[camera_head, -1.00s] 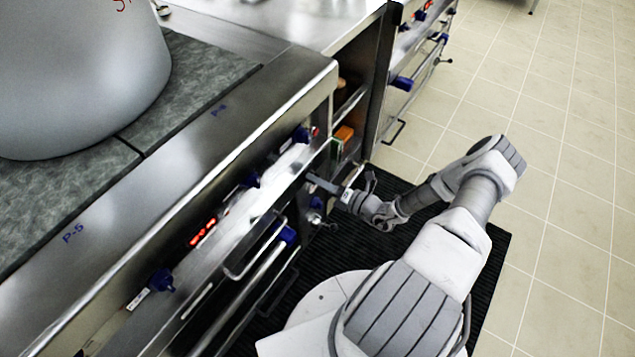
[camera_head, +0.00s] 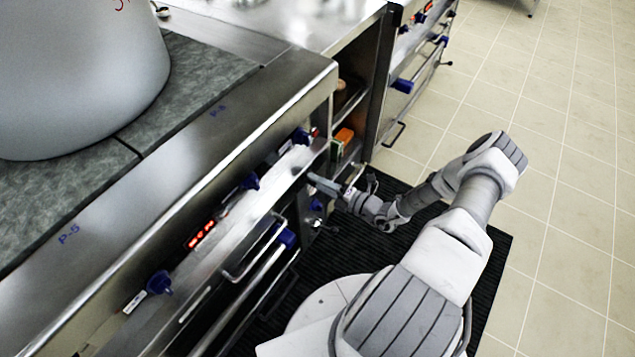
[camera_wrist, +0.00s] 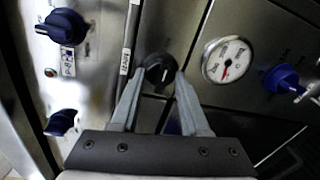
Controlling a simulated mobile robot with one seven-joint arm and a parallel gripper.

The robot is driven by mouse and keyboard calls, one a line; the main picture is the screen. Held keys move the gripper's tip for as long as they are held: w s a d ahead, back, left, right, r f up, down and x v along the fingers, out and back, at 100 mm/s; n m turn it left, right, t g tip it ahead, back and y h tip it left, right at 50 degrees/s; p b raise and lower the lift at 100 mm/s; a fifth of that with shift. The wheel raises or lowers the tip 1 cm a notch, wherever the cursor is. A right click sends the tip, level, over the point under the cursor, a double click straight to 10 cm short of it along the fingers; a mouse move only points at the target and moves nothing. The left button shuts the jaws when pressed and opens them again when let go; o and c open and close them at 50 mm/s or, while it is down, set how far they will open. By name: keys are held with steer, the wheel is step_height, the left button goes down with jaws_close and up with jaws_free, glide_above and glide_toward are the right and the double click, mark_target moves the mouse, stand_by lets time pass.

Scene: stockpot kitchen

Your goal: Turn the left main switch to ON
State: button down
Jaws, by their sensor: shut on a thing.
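My gripper (camera_wrist: 159,80) is shut on a black rotary knob (camera_wrist: 158,70) on the steel front panel, with one finger on each side of it. In the wrist view the knob shows a light pointer mark, but the ON and OFF lettering around it is too small to read. A small white label is on the panel left of the knob. In the head view my gripper (camera_head: 318,183) reaches the stove's front panel at the far end, and the knob itself is hidden there.
Around the knob are a round gauge (camera_wrist: 228,60), a blue knob (camera_wrist: 283,80) to the right and two blue knobs (camera_wrist: 62,27) to the left. Handles (camera_head: 253,258) stick out below the panel. A large pot (camera_head: 80,80) stands on the stove. Open tiled floor (camera_head: 575,200) lies right.

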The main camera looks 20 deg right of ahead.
steer(key=shift+c, duration=2)
jaws_free()
steer(key=p+v, duration=0.2)
steer(key=v, duration=1.5)
steer(key=shift+s, duration=0.25)
